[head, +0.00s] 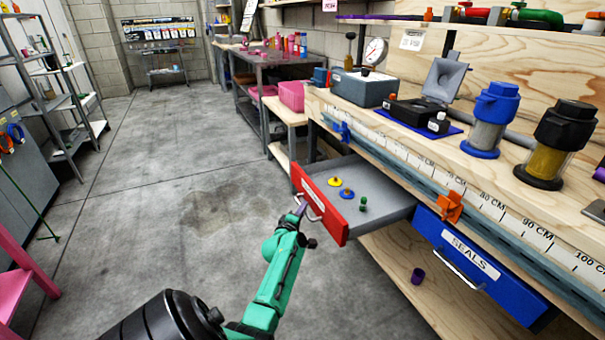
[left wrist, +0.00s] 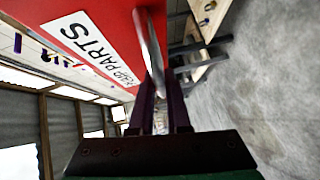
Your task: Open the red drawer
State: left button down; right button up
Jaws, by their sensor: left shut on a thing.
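The red drawer (head: 321,204) is pulled out from the wooden workbench, and its grey inside shows. A yellow piece, a blue piece and small green pieces lie in it. Its front with a white label also fills the upper left of the left wrist view (left wrist: 105,30). My left gripper (head: 300,207), on a green arm, is shut on the metal drawer handle (head: 313,207). In the left wrist view the handle (left wrist: 150,50) runs between the dark purple fingers (left wrist: 160,105). My right gripper is not in view.
A blue drawer (head: 470,262) labelled SEALS is shut to the right. An orange clamp (head: 449,207) sits on the bench's front rail. A purple cup (head: 418,276) stands on the lower shelf. The concrete floor left of the drawer is clear.

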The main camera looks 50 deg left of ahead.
pick_arm(q)
jog(key=c, duration=0.9)
grip_release()
jog(key=shift+s+d, duration=0.1)
jog(key=p+v, duration=0.4)
jog(key=v, duration=1)
jog(key=shift+s, duration=0.2)
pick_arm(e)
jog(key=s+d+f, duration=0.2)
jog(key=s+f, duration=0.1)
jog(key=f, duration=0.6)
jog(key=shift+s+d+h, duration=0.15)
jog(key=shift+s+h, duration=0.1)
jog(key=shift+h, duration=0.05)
pick_arm(q)
jog(key=shift+d, duration=0.1)
